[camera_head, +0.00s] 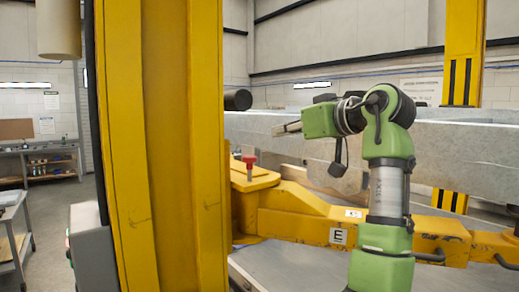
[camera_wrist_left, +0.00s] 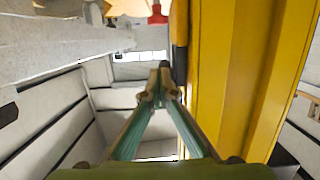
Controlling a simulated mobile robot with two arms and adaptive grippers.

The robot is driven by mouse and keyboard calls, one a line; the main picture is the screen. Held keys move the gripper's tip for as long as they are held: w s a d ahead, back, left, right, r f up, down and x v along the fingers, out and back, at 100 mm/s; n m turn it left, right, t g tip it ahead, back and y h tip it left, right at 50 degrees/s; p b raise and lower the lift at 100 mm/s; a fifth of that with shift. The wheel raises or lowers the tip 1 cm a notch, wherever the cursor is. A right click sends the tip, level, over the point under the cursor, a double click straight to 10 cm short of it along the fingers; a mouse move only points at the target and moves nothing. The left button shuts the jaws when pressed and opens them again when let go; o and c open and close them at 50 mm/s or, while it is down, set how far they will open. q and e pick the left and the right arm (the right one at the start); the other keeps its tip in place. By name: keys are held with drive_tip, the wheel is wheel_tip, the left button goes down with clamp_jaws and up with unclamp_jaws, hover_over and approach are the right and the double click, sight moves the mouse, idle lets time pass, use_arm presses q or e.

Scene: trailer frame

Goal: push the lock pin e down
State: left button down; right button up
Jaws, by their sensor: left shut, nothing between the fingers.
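The lock pin e (camera_head: 249,160) has a red cap on a short stem and stands upright on the yellow lift arm (camera_head: 290,222), which bears an "E" label (camera_head: 338,236). The red cap also shows at the top edge of the left wrist view (camera_wrist_left: 158,16). My left gripper (camera_head: 281,129) is shut and empty, above and to the right of the pin in the head view, apart from it. Its closed fingertips show in the left wrist view (camera_wrist_left: 160,82). My right gripper is in neither view.
A thick yellow post (camera_head: 160,150) stands just left of the pin; in the wrist view it runs close along the right of the fingers. A long grey beam (camera_head: 450,135) lies behind my left arm. A workbench (camera_head: 40,165) is far left.

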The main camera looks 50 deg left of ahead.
use_arm(q)
drive_tip(key=p, duration=0.5)
hover_over(251, 166)
drive_tip(key=v, duration=0.2)
wheel_tip(251, 166, down, 2)
wheel_tip(251, 166, down, 5)
drive_tip(key=shift+w+d+r+p, duration=0.15)
drive_tip(key=shift+r+p, duration=0.1)
drive_tip(key=shift+p, duration=0.65)
drive_tip(key=shift+f, duration=0.1)
wheel_tip(251, 166, down, 4)
drive_tip(key=b, duration=0.3)
drive_tip(key=shift+r, duration=0.25)
drive_tip(key=shift+f, duration=0.15)
